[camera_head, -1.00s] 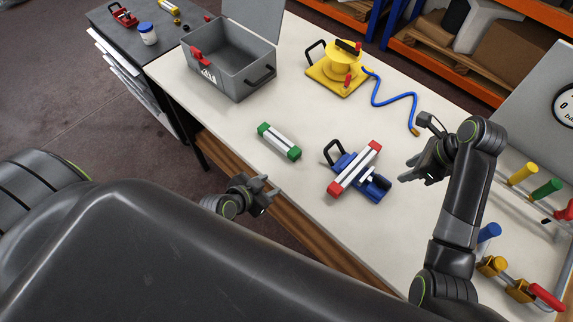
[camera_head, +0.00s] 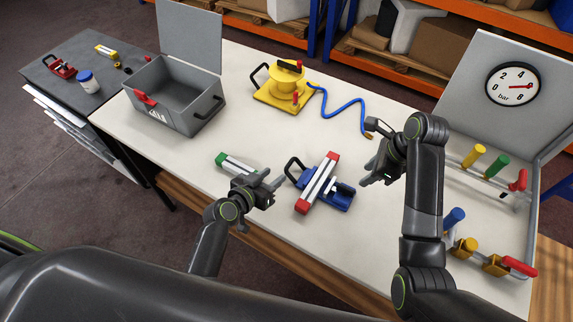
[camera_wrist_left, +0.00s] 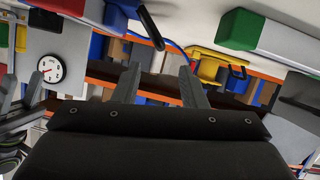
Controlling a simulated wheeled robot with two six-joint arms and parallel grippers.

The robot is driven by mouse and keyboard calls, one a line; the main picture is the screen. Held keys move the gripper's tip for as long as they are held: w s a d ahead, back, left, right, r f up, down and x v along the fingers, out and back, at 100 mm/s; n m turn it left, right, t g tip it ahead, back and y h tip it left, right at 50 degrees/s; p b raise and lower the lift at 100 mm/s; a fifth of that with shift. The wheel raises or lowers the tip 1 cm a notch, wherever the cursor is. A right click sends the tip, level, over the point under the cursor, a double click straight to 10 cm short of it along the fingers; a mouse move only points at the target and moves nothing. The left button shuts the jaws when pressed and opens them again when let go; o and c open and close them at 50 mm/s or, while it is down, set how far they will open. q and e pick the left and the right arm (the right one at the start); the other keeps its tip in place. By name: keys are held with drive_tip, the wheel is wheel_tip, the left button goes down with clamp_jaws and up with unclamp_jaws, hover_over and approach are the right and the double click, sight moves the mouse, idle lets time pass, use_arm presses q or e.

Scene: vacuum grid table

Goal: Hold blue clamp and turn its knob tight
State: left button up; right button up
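The blue clamp (camera_head: 341,197) lies on the white table with a silver bar with red ends (camera_head: 318,184) across it. Its black loop handle (camera_head: 293,167) is on the left side. In the left wrist view, the clamp's blue body (camera_wrist_left: 117,17) shows at the top left edge, partly cut off. I cannot make out the knob clearly. My left gripper (camera_head: 273,181) is open and empty, left of the clamp and apart from it. Its two spread fingers show in the left wrist view (camera_wrist_left: 160,88). My right gripper (camera_head: 372,180) looks open and empty, just right of the clamp.
A green-ended bar (camera_head: 236,165) lies behind my left gripper. A grey open toolbox (camera_head: 188,103) and a yellow device (camera_head: 287,88) with a blue hose (camera_head: 345,108) stand farther back. A rack with coloured handles (camera_head: 476,153) and a gauge panel (camera_head: 512,84) stand at right.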

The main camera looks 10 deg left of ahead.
sight(288, 165)
use_arm(q)
drive_tip(key=x, duration=0.8)
drive_tip(key=shift+w+d+f, duration=0.1)
drive_tip(key=shift+w+f, duration=0.05)
drive_tip(key=shift+w, duration=0.1)
clamp_jaws()
use_arm(e)
drive_tip(key=shift+c, duration=0.4)
